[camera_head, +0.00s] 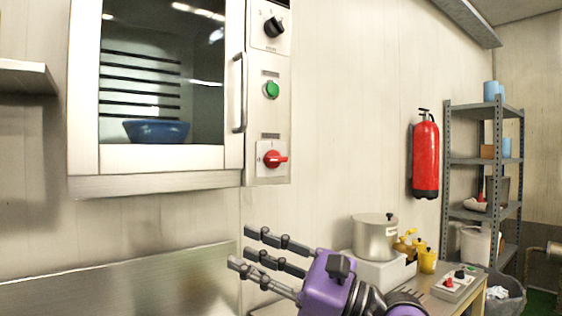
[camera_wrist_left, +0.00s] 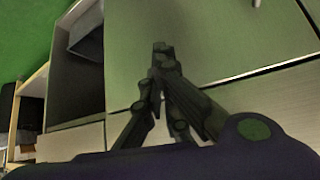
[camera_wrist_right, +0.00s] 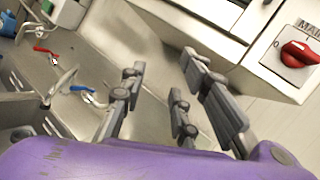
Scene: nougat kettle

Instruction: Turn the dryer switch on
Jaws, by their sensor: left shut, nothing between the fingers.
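The dryer (camera_head: 160,185) is a pale cabinet on the wall with a glass door. Its right-hand panel carries a black knob (camera_head: 273,27), a green button (camera_head: 271,90) and a red rotary switch (camera_head: 272,159) whose handle points right. The red switch also shows at the right edge of the right wrist view (camera_wrist_right: 300,54), beside a "0" mark and "MAIN" lettering. My right gripper (camera_head: 243,247) is open and empty, below the panel and apart from the switch. Its spread fingers (camera_wrist_right: 160,66) show in the right wrist view. My left gripper (camera_wrist_left: 160,52) is shut and empty, away from the dryer.
A steel pot (camera_head: 375,240), yellow containers (camera_head: 427,261) and a small control box (camera_head: 454,283) stand at the lower right. A fire extinguisher (camera_head: 425,157) hangs on the wall near a metal shelf (camera_head: 474,161). The wall below the dryer panel is clear.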

